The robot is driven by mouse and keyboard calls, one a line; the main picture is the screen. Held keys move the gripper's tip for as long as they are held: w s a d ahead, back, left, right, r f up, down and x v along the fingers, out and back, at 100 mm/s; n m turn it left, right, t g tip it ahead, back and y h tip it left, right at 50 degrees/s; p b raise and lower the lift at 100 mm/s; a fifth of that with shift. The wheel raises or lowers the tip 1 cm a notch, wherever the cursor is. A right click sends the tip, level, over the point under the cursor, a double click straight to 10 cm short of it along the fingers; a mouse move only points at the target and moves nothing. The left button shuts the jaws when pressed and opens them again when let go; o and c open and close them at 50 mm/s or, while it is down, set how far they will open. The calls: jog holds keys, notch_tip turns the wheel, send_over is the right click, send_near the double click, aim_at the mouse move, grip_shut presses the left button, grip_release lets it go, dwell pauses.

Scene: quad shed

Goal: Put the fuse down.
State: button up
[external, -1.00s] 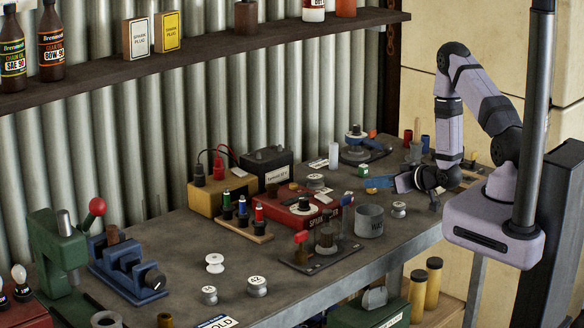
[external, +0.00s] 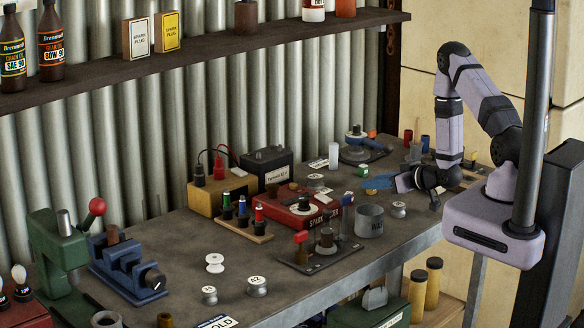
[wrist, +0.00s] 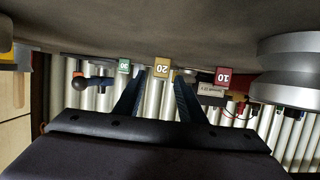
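A small yellow fuse marked 20 (wrist: 162,68) shows upside down in the wrist view, against the bench top, just past my fingertips. In the external view a yellow piece (external: 371,191) rests on the bench below the fingers. My gripper (external: 377,182) has blue fingers and is low over the back right of the bench. In the wrist view my gripper (wrist: 160,78) is open, with gaps beside the fuse. A green fuse marked 30 (wrist: 123,66) and a red fuse marked 10 (wrist: 222,77) stand on either side, apart from the fingers.
A large grey spool (wrist: 290,65) is close at one side in the wrist view. In the external view a grey cup (external: 369,220) and a small spool (external: 398,209) stand in front of my gripper. A red box (external: 300,212) is to the left.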

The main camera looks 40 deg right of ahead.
jog(key=v, duration=0.6)
jog(key=shift+r, duration=0.1)
jog(key=shift+s+r+p, duration=0.15)
jog(key=shift+s+p, duration=0.55)
jog(key=shift+p, duration=0.05)
jog(key=shift+w+a+f+g, duration=0.2)
jog(key=shift+w+f+g, duration=0.05)
jog(key=shift+g, duration=0.15)
jog(key=shift+w+a+f+n+g, duration=0.15)
jog(key=shift+a+n+g, duration=0.1)
jog(key=shift+g, duration=0.15)
jog(key=shift+w+a+f+n+g, duration=0.1)
jog(key=shift+n+g, duration=0.15)
jog(key=shift+g, duration=0.15)
jog(key=shift+s+a+r+g, duration=0.15)
jog(key=shift+a+g, duration=0.3)
jog(key=shift+g, duration=0.55)
jog(key=s+a+r+g, duration=0.2)
jog(key=s+g, duration=0.1)
jog(key=s, duration=0.3)
jog(key=s+a+r+g, duration=0.3)
jog(key=s, duration=0.3)
jog(key=s+a+r+m+g, duration=0.1)
jog(key=s+a+r+g, duration=0.2)
jog(key=s, duration=0.3)
jog(key=shift+s+g, duration=0.2)
jog(key=shift+g, duration=0.1)
